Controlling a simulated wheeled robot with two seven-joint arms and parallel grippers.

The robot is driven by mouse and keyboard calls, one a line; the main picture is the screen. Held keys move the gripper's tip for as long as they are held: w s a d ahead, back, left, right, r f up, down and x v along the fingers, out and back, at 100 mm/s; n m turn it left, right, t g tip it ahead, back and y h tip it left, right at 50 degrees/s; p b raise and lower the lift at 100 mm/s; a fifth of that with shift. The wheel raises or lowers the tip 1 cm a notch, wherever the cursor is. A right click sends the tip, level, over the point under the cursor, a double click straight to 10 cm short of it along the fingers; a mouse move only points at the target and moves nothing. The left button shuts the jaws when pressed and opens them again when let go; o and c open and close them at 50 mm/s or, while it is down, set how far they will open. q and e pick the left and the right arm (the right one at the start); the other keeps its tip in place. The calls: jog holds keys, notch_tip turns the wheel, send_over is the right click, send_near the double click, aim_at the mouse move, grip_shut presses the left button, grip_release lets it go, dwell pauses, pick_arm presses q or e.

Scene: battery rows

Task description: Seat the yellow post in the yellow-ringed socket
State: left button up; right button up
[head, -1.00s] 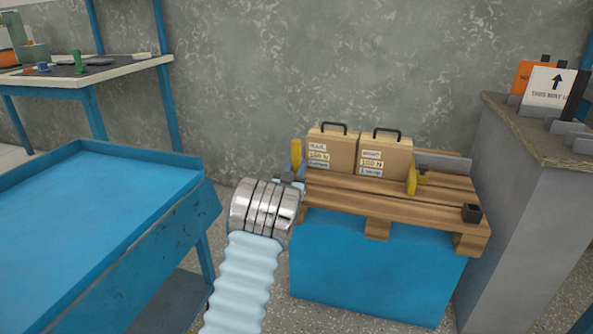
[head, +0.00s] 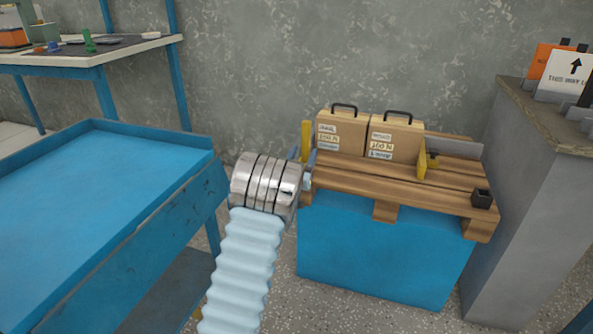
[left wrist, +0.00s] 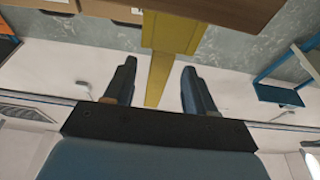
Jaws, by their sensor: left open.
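No yellow-ringed socket can be made out, and I cannot tell which yellow part, if any, is the yellow post. An upright yellow piece (head: 306,140) stands at the left end of the wooden pallet. My left gripper (head: 303,158) is open there, its fingers partly hidden by my metal wrist. In the left wrist view, a yellow strip (left wrist: 158,78) with a wider yellow block (left wrist: 171,33) lies between the spread fingers of the left gripper (left wrist: 157,82), with gaps on both sides. My right gripper is not in view.
A blue tray table (head: 90,190) stands left; a grey pedestal (head: 535,200) stands right.

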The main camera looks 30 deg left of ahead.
pick_arm(q)
jog(key=v, duration=0.9)
jog(key=s+d+f+g+h, duration=0.1)
jog(key=s+d+f+g, duration=0.2)
jog(key=f, duration=0.6)
jog(key=s+d+f+g+h, duration=0.2)
jog(key=d+f+g, duration=0.25)
jog(key=f, duration=0.45)
jog(key=s+d+f+g+h, duration=0.1)
jog(key=s+d+f+g, duration=0.2)
jog(key=f, duration=0.5)
jog(key=s+d+f+g+h, duration=0.2)
jog(key=s+d+f+g, duration=0.2)
jog(key=s+d, duration=0.5)
jog(key=s+d+f+g+h, duration=0.3)
jog(key=s+d+f+g, duration=0.2)
jog(key=s+d, duration=0.3)
jog(key=s+f, duration=0.1)
jog(key=s, duration=0.1)
jog(key=shift+s+d+m, duration=0.35)
jog(key=shift+s+m, duration=0.05)
jog(key=shift+g, duration=0.25)
notch_tip(320, 180, up, 10)
jog(key=p, duration=1)
jog(key=shift+d+r, duration=0.2)
jog(key=shift+d, duration=0.1)
jog(key=shift+s, duration=0.1)
